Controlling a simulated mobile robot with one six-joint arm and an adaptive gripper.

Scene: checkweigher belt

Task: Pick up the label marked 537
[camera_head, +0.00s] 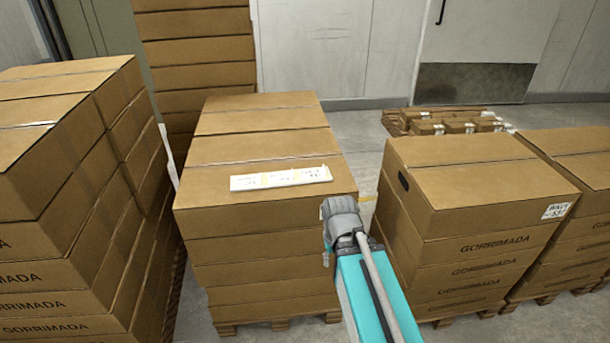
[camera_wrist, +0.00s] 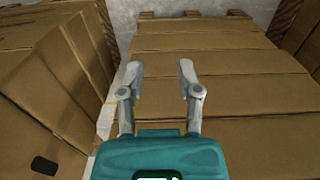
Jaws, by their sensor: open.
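A white strip of labels (camera_head: 281,178) lies flat on top of the middle carton stack in the head view. It carries a few printed labels with dark marks too small to read, so I cannot tell which is 537. No label shows between the fingers or elsewhere in the wrist view. In the head view my arm reaches in from the lower right to near the stack's right front corner; the fingers cannot be made out there.
The middle carton stack (camera_head: 262,220) stands on a pallet. A taller stack (camera_head: 60,200) is close on its left, and another stack (camera_head: 470,190) is on its right across a narrow gap. A tall stack (camera_head: 200,50) rises behind. Low cartons (camera_head: 440,127) and open floor are behind right.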

